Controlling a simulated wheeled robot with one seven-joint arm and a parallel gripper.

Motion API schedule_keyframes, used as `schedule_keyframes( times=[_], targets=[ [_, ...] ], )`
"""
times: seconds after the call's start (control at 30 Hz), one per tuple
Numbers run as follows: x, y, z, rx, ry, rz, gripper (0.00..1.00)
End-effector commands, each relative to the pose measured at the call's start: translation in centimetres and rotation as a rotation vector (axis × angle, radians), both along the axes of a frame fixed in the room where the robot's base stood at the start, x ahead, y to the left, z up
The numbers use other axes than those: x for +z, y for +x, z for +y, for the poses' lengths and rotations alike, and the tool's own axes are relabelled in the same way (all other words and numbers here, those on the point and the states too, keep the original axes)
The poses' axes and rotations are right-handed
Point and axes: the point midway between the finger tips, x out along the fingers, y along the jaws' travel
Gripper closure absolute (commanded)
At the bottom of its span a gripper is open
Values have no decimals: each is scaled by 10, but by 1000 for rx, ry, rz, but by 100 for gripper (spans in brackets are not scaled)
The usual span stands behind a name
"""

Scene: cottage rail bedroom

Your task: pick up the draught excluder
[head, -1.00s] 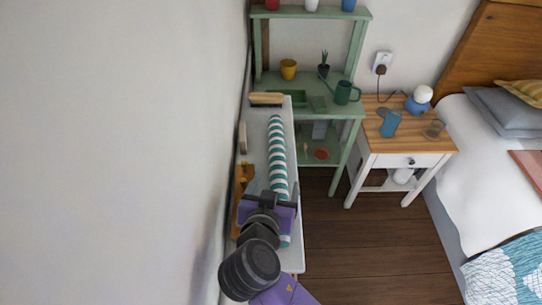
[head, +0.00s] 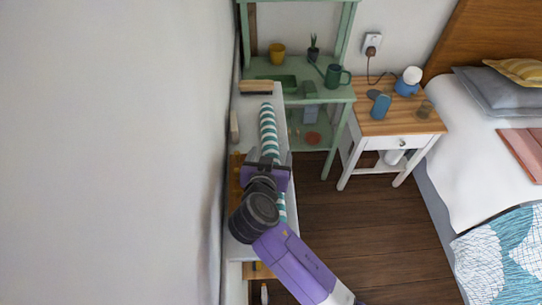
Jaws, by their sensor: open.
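The draught excluder (head: 268,128) is a long roll with teal and white stripes. It lies lengthwise on a narrow white surface (head: 246,112) along the left wall. My gripper (head: 266,158) is above its middle part, with fingers spread to either side of the roll. The gripper is open. My wrist and arm hide part of the roll; a short striped piece shows below the wrist. I cannot tell whether the fingers touch it.
A brush-like block (head: 257,87) lies at the far end of the white surface. A green shelf (head: 330,95) with pots and a watering can (head: 334,76) stands behind. A nightstand (head: 395,126) and bed (head: 480,150) are right. The wooden floor (head: 340,225) between is clear.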

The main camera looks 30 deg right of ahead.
Motion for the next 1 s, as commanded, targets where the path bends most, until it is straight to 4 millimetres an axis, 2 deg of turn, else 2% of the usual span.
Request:
schedule_keyframes(
  times=[0.13, 0.17, 0.53, 1.0],
  targets=[
    [0, 0, 0, 0, 0, 0, 22],
    [0, 0, 0, 0, 0, 0, 26],
    [0, -1, 0, 0, 1, 1, 99],
    [5, 0, 0, -1, 1, 1, 100]
  ],
)
